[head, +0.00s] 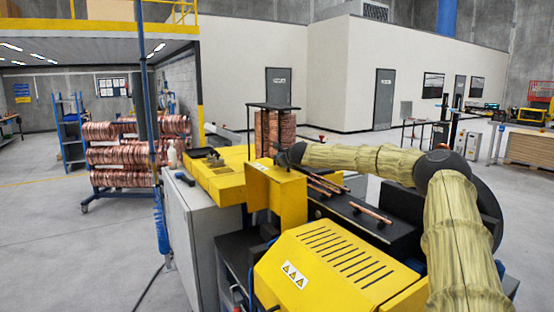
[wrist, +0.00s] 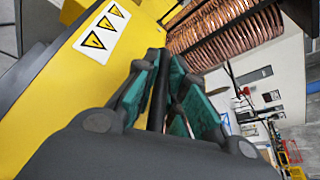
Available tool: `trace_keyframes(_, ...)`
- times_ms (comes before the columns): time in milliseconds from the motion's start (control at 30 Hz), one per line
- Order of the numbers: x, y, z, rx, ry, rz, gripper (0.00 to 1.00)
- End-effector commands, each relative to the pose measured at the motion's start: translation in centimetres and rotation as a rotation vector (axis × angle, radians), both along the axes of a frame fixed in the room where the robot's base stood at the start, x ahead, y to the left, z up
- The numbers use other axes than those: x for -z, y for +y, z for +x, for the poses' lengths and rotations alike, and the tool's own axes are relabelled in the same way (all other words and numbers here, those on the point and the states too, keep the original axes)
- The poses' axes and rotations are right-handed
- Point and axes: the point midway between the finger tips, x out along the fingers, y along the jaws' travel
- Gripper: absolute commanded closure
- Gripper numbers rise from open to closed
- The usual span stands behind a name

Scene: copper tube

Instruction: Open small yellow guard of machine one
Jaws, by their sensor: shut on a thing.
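The small yellow guard (head: 284,195) of the machine stands upright near the middle of the head view. A warning label is on its top. In the wrist view the yellow guard (wrist: 60,95) fills the left side, with its label of warning triangles. My gripper (head: 287,157) is at the top edge of the guard. In the wrist view its teal fingers (wrist: 178,85) are closed around a dark handle bar (wrist: 159,92) beside the yellow panel. The handle's ends are hidden by the fingers and gripper body.
A larger slotted yellow cover (head: 335,262) stands in front. Copper tubes (head: 370,212) lie on the dark machine bed to the right. A coil stack (head: 275,132) is behind the guard. A grey cabinet (head: 205,240) is at left, with open floor beyond it.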

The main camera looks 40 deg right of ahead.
Motion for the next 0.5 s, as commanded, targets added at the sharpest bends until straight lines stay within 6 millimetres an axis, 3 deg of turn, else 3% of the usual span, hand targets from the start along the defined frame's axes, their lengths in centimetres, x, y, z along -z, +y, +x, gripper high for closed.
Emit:
trace_keyframes(433, 0.11, -0.17, -0.04, 0.001, 0.002, 0.0, 1.0)
trace_keyframes(467, 0.11, -0.16, -0.04, 0.001, 0.002, 0.0, 0.83)
trace_keyframes(500, 0.1, -0.16, -0.03, 0.0, 0.001, 0.0, 0.75)
